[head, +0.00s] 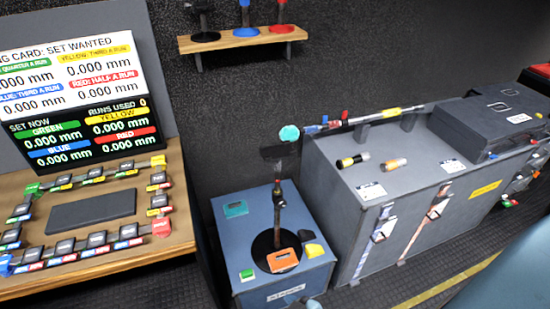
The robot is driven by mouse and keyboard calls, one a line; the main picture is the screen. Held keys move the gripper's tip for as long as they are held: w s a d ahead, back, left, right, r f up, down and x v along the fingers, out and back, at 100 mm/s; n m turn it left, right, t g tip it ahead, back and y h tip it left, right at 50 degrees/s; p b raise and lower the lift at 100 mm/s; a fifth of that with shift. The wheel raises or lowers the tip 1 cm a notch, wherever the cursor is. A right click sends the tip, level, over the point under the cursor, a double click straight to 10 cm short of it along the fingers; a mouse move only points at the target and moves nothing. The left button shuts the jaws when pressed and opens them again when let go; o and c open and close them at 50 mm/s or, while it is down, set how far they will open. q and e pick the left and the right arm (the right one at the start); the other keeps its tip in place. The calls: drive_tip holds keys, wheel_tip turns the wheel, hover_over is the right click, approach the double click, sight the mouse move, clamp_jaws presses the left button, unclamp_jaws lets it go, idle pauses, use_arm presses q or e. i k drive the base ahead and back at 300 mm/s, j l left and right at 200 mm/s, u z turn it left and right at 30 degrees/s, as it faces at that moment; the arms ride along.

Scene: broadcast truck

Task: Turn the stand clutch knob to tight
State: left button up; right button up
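A stand with a dark upright post (278,215) rises from a round black base on a blue-grey box (225,262). A small fitting with a touch of red (278,184) sits near the top of the post; it may be the clutch knob, but it is too small to tell its setting. An orange block (282,260) lies at the foot of the post. Neither of my grippers shows in the head view.
Teal, green, and yellow-and-black pieces lie on the box. A grey case (345,222) stands to the right, with a long pole (375,117) along its back. A wooden desk (180,225) with several small blocks is at left. A wall shelf (240,40) hangs above.

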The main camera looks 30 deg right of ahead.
sight(281, 203)
drive_tip(key=z, duration=1.05)
